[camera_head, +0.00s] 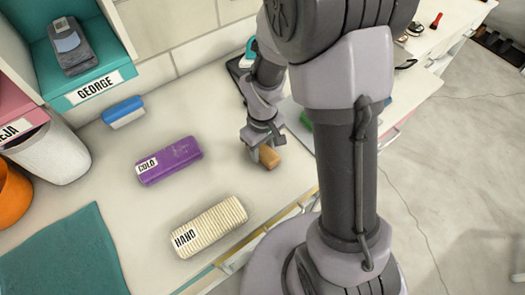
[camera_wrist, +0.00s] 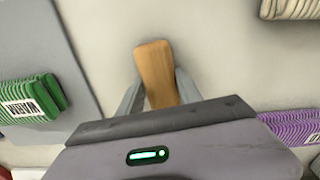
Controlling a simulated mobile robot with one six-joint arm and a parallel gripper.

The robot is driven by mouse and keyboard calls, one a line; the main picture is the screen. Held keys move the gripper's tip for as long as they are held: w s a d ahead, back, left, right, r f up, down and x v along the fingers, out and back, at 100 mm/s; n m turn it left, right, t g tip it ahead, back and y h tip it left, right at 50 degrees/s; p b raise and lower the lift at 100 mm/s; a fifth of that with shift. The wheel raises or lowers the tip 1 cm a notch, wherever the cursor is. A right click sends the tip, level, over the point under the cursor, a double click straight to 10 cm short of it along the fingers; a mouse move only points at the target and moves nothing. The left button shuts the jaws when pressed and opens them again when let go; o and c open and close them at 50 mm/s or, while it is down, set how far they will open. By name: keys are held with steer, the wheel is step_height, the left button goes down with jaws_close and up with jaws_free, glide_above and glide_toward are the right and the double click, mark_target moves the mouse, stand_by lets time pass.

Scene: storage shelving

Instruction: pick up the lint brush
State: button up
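A small block-like piece with a brown wooden surface, which looks like the lint brush (camera_head: 269,157), is at my fingertips over the white tabletop. In the wrist view its wooden part (camera_wrist: 155,68) points away between my two fingers. My gripper (camera_head: 264,151) reaches down around it, one finger on each side. In the wrist view the fingers of my gripper (camera_wrist: 158,88) lie close along its sides, but I cannot tell whether they press on it. The near end of the brush is hidden by my gripper's body. Whether it touches the table is unclear.
A purple folded cloth (camera_head: 170,161) and a cream ribbed cloth (camera_head: 210,226) lie left of my gripper. A blue-and-white block (camera_head: 123,112) lies farther left. A green folded stack (camera_wrist: 35,100) is at the wrist view's left. A teal mat (camera_head: 70,255) covers the front left.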

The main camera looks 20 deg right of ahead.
mark_target(263, 149)
jaws_close()
steer(key=shift+r, duration=0.2)
step_height(263, 149, up, 3)
steer(key=shift+r+p, duration=0.2)
steer(key=shift+p, duration=0.8)
steer(key=s+d, duration=0.2)
steer(key=s, duration=0.1)
steer(key=s+d+p, duration=0.1)
steer(key=s, duration=0.1)
steer(key=s+d+r, duration=0.1)
steer(key=s+d, duration=0.1)
steer(key=s, duration=0.1)
steer(key=shift+s+d, duration=0.3)
steer(key=s+d+b, duration=0.1)
steer(key=s+d+f+b, duration=0.1)
steer(key=b, duration=0.1)
steer(key=shift+s, duration=0.35)
steer(key=b, duration=0.2)
steer(key=s+d+b, duration=0.1)
steer(key=b, duration=0.1)
steer(key=shift+s+r, duration=0.15)
steer(key=shift+r, duration=0.05)
steer(key=shift+s+r+b, duration=0.25)
steer(key=shift+s+b, duration=0.1)
steer(key=shift+b, duration=0.35)
steer(key=shift+r, duration=0.2)
